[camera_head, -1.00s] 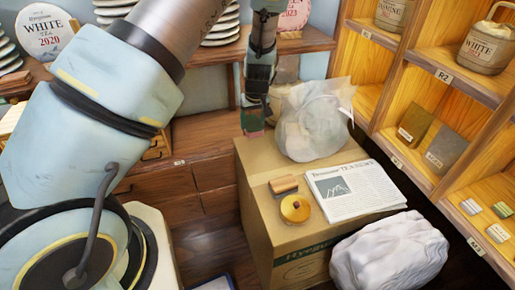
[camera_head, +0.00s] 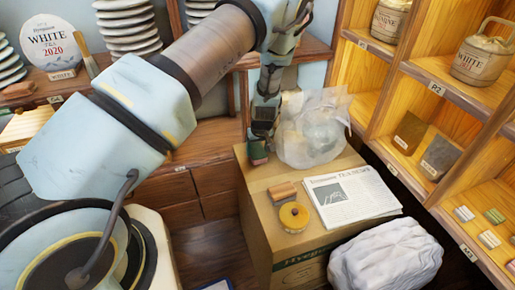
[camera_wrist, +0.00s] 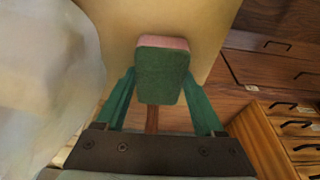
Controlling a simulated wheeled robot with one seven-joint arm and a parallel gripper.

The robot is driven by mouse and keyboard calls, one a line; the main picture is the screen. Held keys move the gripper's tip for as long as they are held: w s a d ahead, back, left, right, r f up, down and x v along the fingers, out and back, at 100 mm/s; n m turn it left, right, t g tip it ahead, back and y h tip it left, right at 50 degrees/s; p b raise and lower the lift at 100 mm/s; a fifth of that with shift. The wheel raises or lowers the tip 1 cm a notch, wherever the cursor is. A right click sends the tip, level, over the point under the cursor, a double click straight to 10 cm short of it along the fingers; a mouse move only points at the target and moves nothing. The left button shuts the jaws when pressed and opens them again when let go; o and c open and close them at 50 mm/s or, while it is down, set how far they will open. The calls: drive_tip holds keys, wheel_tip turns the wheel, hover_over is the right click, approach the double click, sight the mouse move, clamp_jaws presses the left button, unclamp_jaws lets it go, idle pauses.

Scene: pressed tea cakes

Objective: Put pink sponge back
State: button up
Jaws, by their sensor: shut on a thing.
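The sponge (camera_wrist: 162,75) is green on its broad face with a pink layer along its far edge. My gripper (camera_wrist: 163,92) is shut on it, with a green finger at each side. In the head view my gripper (camera_head: 262,132) points down near the back left of the cardboard box (camera_head: 262,205), and the sponge (camera_head: 257,153) shows small and dark below it. I cannot tell whether the sponge touches the box.
A clear plastic bag (camera_head: 312,130) stands just right of my gripper. A newspaper (camera_head: 350,193), a wooden block (camera_head: 282,190) and a yellow round item (camera_head: 294,216) lie on the box. A white wrapped bundle (camera_head: 385,252) is at front right. Shelves (camera_head: 420,200) stand at right.

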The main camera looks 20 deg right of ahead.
drive_tip(key=shift+f, duration=0.2)
drive_tip(key=o, duration=1.3)
drive_tip(key=shift+r, duration=0.1)
drive_tip(key=b+v, duration=0.3)
drive_tip(key=v, duration=0.9)
drive_tip(key=w+a+r+g, duration=0.1)
drive_tip(key=a+r, duration=0.2)
drive_tip(key=a, duration=0.3)
drive_tip(key=w+a+r, duration=0.2)
drive_tip(key=a+r, duration=0.1)
drive_tip(key=a, duration=0.2)
drive_tip(key=shift+g, duration=0.3)
drive_tip(key=s+a+r, duration=0.3)
drive_tip(key=a, duration=0.5)
drive_tip(key=s+a+r, duration=0.3)
drive_tip(key=a+r, duration=0.1)
drive_tip(key=a, duration=0.5)
drive_tip(key=s+a+r, duration=0.3)
drive_tip(key=s+a, duration=0.1)
drive_tip(key=a, duration=0.4)
drive_tip(key=shift+a+r, duration=0.2)
drive_tip(key=shift+r, duration=0.05)
